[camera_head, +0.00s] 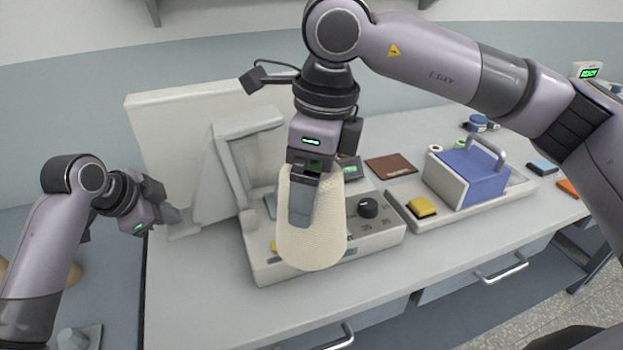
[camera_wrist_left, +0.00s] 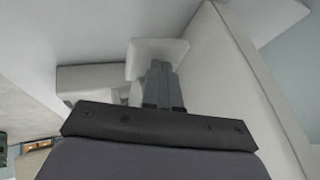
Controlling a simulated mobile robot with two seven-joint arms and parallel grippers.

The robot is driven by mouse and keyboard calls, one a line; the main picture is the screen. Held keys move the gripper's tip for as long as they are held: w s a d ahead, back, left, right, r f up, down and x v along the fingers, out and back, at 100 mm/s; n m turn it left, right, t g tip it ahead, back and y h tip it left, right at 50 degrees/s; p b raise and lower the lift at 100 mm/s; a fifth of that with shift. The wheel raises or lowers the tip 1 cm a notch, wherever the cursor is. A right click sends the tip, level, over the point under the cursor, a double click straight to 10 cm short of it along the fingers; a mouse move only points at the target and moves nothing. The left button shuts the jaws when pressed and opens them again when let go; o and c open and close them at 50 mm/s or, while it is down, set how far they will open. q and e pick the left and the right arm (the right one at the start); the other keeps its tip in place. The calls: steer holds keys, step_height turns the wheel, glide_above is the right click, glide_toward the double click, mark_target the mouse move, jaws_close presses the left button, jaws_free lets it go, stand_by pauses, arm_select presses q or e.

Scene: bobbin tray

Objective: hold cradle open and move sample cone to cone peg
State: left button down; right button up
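The sample cone (camera_head: 334,225) is a cream, wide-based cone in the middle of the head view. My right gripper (camera_head: 303,205) is shut on its upper part and holds it upright in front of the grey machine. A pale grey upright frame with an arm (camera_head: 240,150), apparently the cradle, stands left of the cone. My left gripper (camera_head: 176,215) is low at the left of this frame. In the left wrist view its fingers (camera_wrist_left: 163,86) lie close together, by a pale block (camera_wrist_left: 155,55); contact is unclear. I cannot make out the cone peg.
The machine base (camera_head: 375,240) with a black knob (camera_head: 368,207) sits under and behind the cone. To the right, a tray (camera_head: 470,222) holds a blue box (camera_head: 475,178) and a yellow block (camera_head: 422,207). A white panel (camera_head: 170,125) stands behind. The front bench strip is clear.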

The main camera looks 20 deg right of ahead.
arm_select(q)
steer(key=shift+r, duration=2.85)
